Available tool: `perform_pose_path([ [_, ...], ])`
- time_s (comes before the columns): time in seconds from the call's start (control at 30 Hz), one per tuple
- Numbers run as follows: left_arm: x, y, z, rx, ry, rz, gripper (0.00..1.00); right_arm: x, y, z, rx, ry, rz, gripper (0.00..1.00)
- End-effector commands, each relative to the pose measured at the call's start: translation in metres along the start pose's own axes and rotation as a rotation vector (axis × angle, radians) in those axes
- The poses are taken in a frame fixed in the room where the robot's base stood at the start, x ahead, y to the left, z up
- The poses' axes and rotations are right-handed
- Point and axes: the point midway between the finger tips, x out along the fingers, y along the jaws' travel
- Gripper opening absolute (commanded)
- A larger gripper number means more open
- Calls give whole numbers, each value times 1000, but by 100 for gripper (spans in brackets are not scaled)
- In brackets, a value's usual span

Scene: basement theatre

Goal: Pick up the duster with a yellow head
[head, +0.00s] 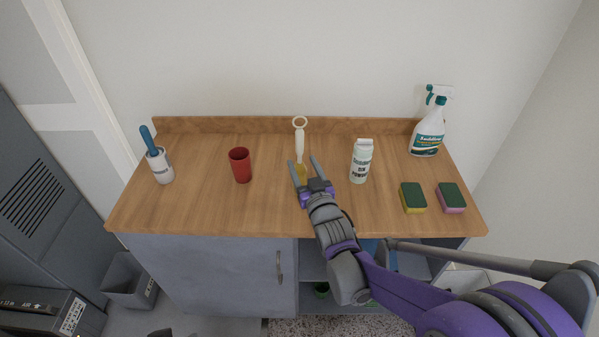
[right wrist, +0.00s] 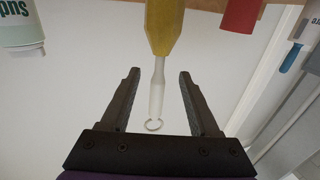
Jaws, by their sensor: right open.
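The duster has a white handle with a ring at its upper end (head: 299,140) and a yellow head (head: 301,172) at its lower end. It is at the middle of the wooden counter, head down. My right gripper (head: 301,159) is open, with its fingers pointing towards the back wall near the duster. In the right wrist view, which appears upside down, the white handle (right wrist: 157,90) shows between the open fingers (right wrist: 159,73), with a visible gap on both sides. The yellow head (right wrist: 164,25) is at the top there. My left gripper is not in view.
A white bottle (head: 361,161) is close on the right, then two sponges (head: 412,198) and a spray bottle (head: 427,133). A low backboard (head: 225,125) edges the wall.

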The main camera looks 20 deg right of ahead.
Motion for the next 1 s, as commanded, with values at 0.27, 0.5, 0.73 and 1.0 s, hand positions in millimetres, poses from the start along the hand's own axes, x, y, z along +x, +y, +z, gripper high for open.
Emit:
perform_pose_path([
  [0.27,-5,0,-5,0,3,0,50,36,1,-2,1,0,0,62],
  [0.5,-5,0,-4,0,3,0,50,38,1,-1,1,-1,0,62],
  [0.73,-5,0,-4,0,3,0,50,38,1,-1,1,-1,0,22],
  [1.0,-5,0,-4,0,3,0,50,38,1,-1,1,-1,0,0],
])
